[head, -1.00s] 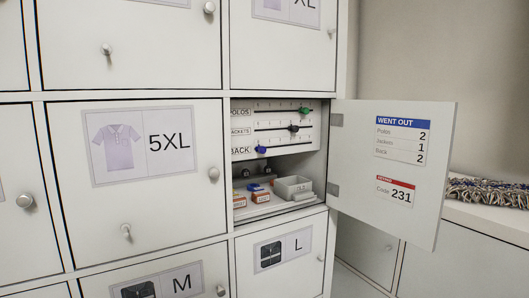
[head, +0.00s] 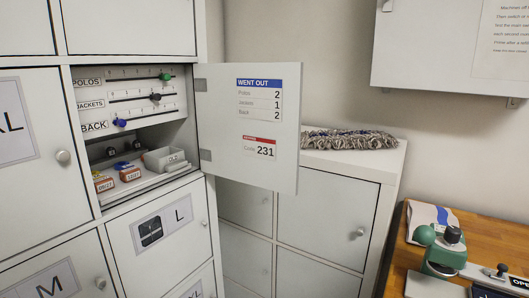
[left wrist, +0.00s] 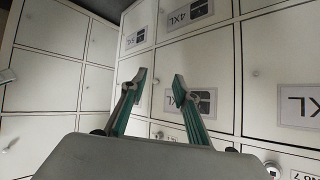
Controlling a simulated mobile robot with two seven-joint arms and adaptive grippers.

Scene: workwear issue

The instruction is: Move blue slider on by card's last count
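The blue slider (head: 119,123) sits toward the left part of the lowest rail, labelled BACK (head: 94,126), inside the open locker in the head view. Above it are a dark slider (head: 155,97) on the JACKETS rail and a green slider (head: 165,76) on the POLOS rail. The card (head: 259,100) on the open door reads WENT OUT, Polos 2, Jackets 1, Back 2; its last count is 2. My left gripper (left wrist: 159,84) shows only in the left wrist view, open and empty, before closed locker doors and away from the sliders. My right gripper is not in view.
The locker door (head: 233,165) stands open to the right. Below the rails are small boxes (head: 130,173) and a grey tray (head: 163,160). A red-headed card (head: 260,147) reads Code 231. A mop head (head: 348,140) lies on a low cabinet; a wooden desk (head: 398,262) holds a green device (head: 446,257).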

